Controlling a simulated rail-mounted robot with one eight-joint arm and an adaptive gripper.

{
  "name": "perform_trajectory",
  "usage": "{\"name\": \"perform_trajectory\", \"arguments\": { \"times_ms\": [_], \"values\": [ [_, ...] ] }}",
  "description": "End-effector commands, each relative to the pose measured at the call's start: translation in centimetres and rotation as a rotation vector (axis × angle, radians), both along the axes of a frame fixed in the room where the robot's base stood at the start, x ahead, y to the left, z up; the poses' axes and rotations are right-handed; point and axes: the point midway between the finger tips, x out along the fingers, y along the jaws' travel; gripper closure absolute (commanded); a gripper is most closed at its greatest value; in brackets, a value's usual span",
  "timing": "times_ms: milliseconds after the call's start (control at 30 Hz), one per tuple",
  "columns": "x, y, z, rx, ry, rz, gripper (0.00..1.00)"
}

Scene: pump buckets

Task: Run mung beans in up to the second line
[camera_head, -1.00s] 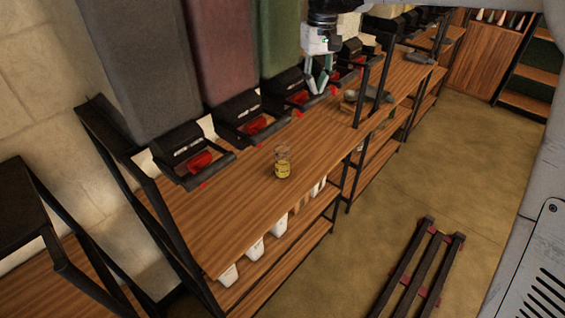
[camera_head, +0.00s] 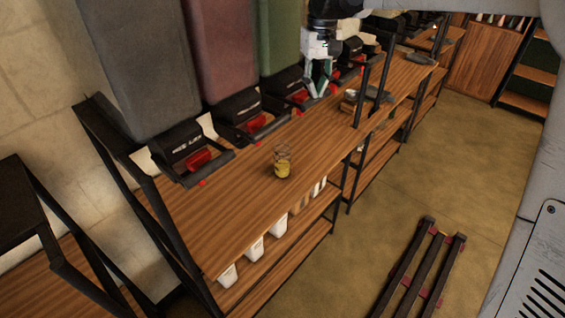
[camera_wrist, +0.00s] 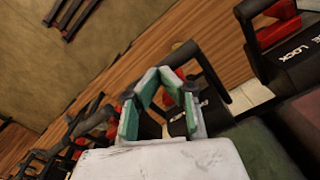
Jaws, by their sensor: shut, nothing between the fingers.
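A clear glass jar (camera_head: 282,163) stands upright on the wooden shelf in the head view, with yellowish contents in its lower part. I cannot read any lines on it. Tall dispensers stand along the wall: grey (camera_head: 135,60), red (camera_head: 222,50) and green (camera_head: 278,35), each with a black base and red parts. My gripper (camera_head: 319,92) is at the front of the green dispenser's base, well behind and right of the jar. In the wrist view my gripper (camera_wrist: 152,78) has its fingertips together, with nothing seen between them, near a black handle. I cannot tell whether it touches the handle.
The shelf top (camera_head: 215,215) around the jar is clear. White containers (camera_head: 254,249) sit on the shelf below. A black shelf post (camera_head: 362,88) rises right of my gripper. A dark slatted rack (camera_head: 420,270) lies on the floor.

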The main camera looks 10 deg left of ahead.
Motion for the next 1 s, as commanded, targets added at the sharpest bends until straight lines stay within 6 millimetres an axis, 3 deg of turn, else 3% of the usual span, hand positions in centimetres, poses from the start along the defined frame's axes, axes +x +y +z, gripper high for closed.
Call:
{"name": "perform_trajectory", "arguments": {
  "times_ms": [1000],
  "values": [
    [0.0, 0.0, -1.3, 0.0, -0.001, 0.0, 1.0]
  ]
}}
